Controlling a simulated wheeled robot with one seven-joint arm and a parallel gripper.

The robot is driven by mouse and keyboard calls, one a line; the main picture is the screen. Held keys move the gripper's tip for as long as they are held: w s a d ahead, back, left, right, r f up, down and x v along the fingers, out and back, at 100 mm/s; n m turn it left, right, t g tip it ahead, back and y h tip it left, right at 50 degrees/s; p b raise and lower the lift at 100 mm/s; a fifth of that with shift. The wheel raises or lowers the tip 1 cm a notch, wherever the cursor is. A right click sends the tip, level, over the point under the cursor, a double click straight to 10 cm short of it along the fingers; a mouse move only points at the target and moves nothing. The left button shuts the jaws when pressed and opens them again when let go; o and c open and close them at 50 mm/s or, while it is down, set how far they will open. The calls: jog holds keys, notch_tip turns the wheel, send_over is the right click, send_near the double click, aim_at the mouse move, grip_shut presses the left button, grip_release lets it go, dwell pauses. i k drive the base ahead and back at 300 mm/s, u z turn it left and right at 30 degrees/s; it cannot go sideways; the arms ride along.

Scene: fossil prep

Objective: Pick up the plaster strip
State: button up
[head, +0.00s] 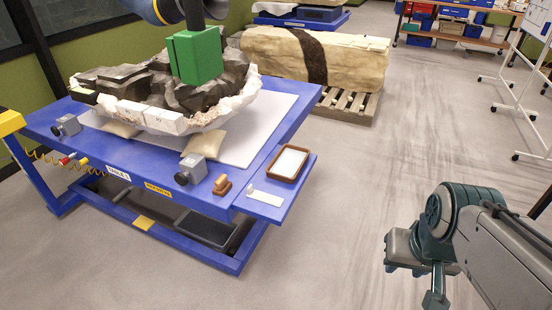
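A flat white strip (265,197), which looks like the plaster strip, lies on the small blue side shelf (285,195) at the right end of the blue table. A small pale knob or lump sits at its left end. My gripper (436,292) is at the lower right, over open floor, well right of the shelf and apart from the strip.
A brown tray with a white inside (290,162) sits just behind the strip. A brown-handled tool (222,185) and a grey clamp block (191,170) are to its left. Floor between shelf and arm is clear.

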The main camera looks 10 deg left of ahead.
aim_at(264, 198)
jog(key=u, duration=0.65)
jog(key=i, duration=1.35)
jog(key=u, duration=0.8)
